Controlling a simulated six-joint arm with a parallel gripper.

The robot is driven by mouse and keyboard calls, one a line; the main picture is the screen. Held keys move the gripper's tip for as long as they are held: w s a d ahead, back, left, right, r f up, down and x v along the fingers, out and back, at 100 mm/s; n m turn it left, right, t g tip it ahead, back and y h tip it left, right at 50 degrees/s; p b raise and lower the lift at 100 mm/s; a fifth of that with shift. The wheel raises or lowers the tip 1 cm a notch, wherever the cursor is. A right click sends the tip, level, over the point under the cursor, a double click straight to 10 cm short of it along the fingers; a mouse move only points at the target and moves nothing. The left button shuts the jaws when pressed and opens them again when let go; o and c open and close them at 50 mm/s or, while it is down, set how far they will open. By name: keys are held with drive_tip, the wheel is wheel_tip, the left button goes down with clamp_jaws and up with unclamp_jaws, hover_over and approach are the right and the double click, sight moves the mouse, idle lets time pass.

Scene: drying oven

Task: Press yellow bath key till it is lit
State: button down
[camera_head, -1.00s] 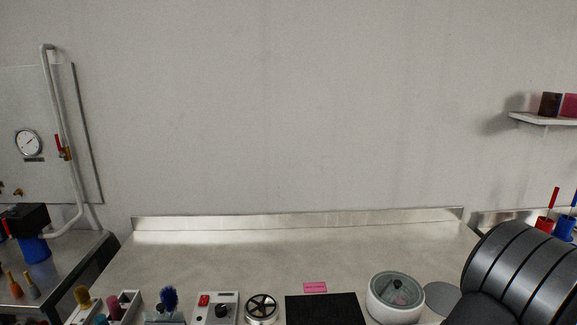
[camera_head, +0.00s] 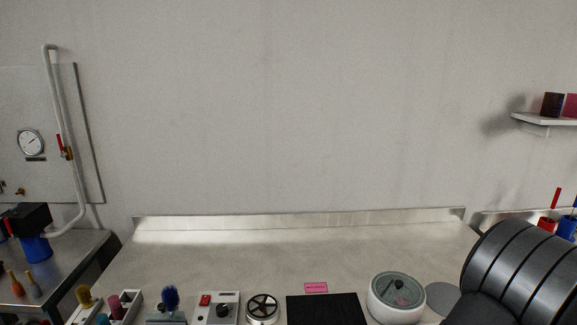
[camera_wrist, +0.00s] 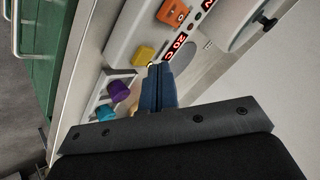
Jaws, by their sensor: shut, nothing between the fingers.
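The yellow key (camera_wrist: 143,55) is a small block on a pale control panel (camera_wrist: 121,42) in the wrist view. An orange key (camera_wrist: 172,12) sits farther up the same panel, with lit red displays (camera_wrist: 180,42) beside the keys. I cannot tell whether the yellow key is lit. My gripper (camera_wrist: 157,72) is shut and empty, its blue fingers pointing at the panel. Their tips are just below and right of the yellow key in the picture; whether they touch it is unclear. Neither the key nor my fingers show in the head view.
Purple (camera_wrist: 118,90) and teal (camera_wrist: 105,112) knobbed items stand close left of my fingers. A round pale device (camera_wrist: 242,22) is at upper right in the wrist view. The head view shows a black plate (camera_head: 326,309), a lidded white pot (camera_head: 396,299) and open bench behind.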

wheel_tip(320, 180, up, 6)
idle(0.6)
